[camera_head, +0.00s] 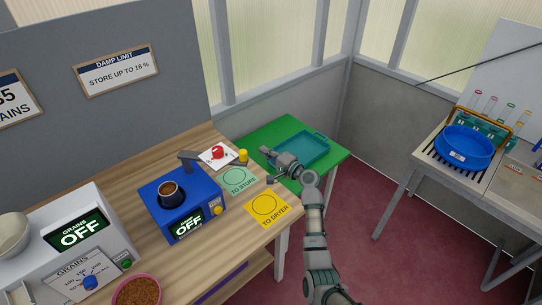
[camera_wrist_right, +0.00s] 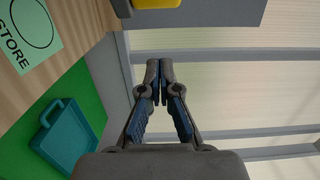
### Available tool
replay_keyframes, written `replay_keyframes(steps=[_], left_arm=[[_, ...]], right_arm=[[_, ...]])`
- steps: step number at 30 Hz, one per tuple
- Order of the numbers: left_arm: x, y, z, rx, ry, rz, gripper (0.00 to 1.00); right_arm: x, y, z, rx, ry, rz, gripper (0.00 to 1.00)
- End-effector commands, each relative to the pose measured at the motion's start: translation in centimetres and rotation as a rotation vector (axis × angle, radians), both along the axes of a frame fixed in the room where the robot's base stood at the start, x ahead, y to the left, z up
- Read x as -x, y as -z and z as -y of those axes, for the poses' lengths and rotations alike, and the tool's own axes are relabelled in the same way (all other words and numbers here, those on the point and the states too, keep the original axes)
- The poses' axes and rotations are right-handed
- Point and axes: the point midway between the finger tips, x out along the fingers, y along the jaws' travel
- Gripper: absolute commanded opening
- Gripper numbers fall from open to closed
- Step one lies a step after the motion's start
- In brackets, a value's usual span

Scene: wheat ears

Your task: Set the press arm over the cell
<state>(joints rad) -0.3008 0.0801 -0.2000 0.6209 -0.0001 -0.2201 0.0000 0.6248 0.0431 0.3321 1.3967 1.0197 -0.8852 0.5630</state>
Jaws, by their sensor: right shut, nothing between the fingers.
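The blue meter (camera_head: 178,205) stands on the wooden bench, its display reading OFF. The cell (camera_head: 171,192), a dark cup filled with brown grain, sits upright on its top. The dark grey press arm (camera_head: 190,157) is at the meter's back edge, off to the side of the cell, which is uncovered from above. A yellow knob (camera_head: 243,155) shows to its right; I cannot tell whether they join. My right gripper (camera_head: 268,164) is shut and empty, right of the yellow knob and apart from it. In the wrist view its fingertips (camera_wrist_right: 160,78) meet below a grey bar with a yellow block (camera_wrist_right: 156,3).
Green "TO STORE" (camera_head: 238,181) and yellow "TO DRYER" (camera_head: 267,208) mats lie right of the meter. A white card with a red piece (camera_head: 217,153) lies behind. A teal tray (camera_head: 304,149) rests on the green table. A grain counter (camera_head: 70,250) and grain bowl (camera_head: 136,292) stand front left.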

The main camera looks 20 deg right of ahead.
Motion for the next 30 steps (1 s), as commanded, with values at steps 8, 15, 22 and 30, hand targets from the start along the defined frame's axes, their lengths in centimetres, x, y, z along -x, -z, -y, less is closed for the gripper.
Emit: replay_keyframes(steps=[8,15,22,30], left_arm=[[-0.1,-0.7,0.0,0.0,0.0,0.0,0.52],[-0.1,-2.4,0.0,-0.001,0.0,0.001,0.52],[-0.1,-2.7,0.0,-0.001,0.0,0.001,0.52],[-0.1,-2.6,0.0,-0.001,0.0,0.001,0.52]], right_arm=[[-4.0,-0.1,-2.3,0.0,-0.002,-0.002,0.0],[-1.7,-0.2,-4.2,0.0,0.0,0.0,0.0],[-1.2,0.0,-4.7,0.002,0.002,-0.001,0.0],[-1.2,0.1,-4.7,0.001,0.002,0.0,0.0]])
